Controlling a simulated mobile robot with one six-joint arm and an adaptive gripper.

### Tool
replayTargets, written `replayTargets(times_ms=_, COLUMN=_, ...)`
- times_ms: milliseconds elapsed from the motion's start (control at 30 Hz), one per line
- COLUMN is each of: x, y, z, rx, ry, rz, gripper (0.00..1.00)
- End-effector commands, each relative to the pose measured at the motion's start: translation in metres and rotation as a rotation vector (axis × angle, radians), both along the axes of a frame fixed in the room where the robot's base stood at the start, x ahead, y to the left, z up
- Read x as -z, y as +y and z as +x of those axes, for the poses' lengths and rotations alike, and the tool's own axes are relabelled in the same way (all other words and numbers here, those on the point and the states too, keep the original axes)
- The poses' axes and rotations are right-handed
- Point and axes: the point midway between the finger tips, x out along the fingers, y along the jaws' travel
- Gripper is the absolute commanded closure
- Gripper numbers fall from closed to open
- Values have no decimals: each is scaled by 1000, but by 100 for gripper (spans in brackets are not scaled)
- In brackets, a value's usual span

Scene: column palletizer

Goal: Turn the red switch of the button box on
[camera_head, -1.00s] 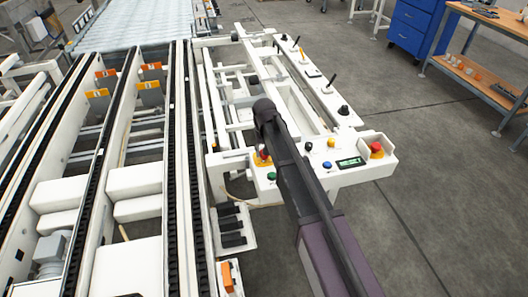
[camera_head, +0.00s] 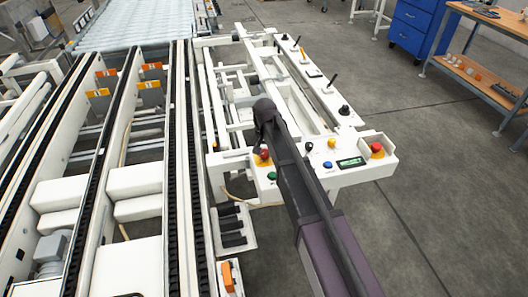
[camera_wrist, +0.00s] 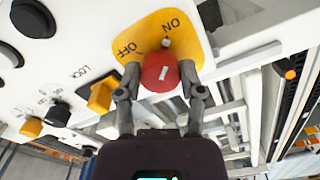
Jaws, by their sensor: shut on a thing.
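The red switch (camera_wrist: 158,74) is a round red knob with a short white mark on its face. It sits on a yellow plate (camera_wrist: 150,36) with the words ON and OFF. A small metal nub shows behind the knob between the two words. My gripper (camera_wrist: 160,82) has one finger on each side of the knob and is shut on it. In the head view the red switch (camera_head: 264,154) is at the near left corner of the white button box (camera_head: 376,168), with my gripper (camera_head: 261,145) over it and partly hiding it.
The box also bears a green button (camera_head: 272,176), a blue button (camera_head: 327,165), a small display (camera_head: 351,162) and a red emergency stop (camera_head: 377,149). In the wrist view a yellow LOCK switch (camera_wrist: 101,95) sits close to my left finger. Conveyor rails (camera_head: 185,200) run at the left.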

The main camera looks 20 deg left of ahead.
Motion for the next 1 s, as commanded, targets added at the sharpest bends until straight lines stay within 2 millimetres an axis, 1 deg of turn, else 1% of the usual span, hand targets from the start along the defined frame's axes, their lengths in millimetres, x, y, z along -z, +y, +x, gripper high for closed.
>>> replayTargets(times_ms=33, x=0, y=-1, z=-3, rx=-1, ry=7, rz=-2, gripper=98)
replayTargets(times_ms=67, x=0, y=-1, z=-3, rx=-1, ry=7, rz=-2, gripper=41)
replayTargets(times_ms=100, x=0, y=-1, z=-3, rx=-1, ry=6, rz=-1, gripper=29)
replayTargets(times_ms=133, x=0, y=-1, z=-3, rx=-1, ry=6, rz=-1, gripper=20)
replayTargets(times_ms=167, x=0, y=-1, z=-2, rx=-1, ry=5, rz=-1, gripper=16)
replayTargets(times_ms=733, x=0, y=0, z=0, rx=-2, ry=1, rz=0, gripper=16)
replayTargets(times_ms=1000, x=0, y=0, z=0, rx=-48, ry=0, rz=0, gripper=16)
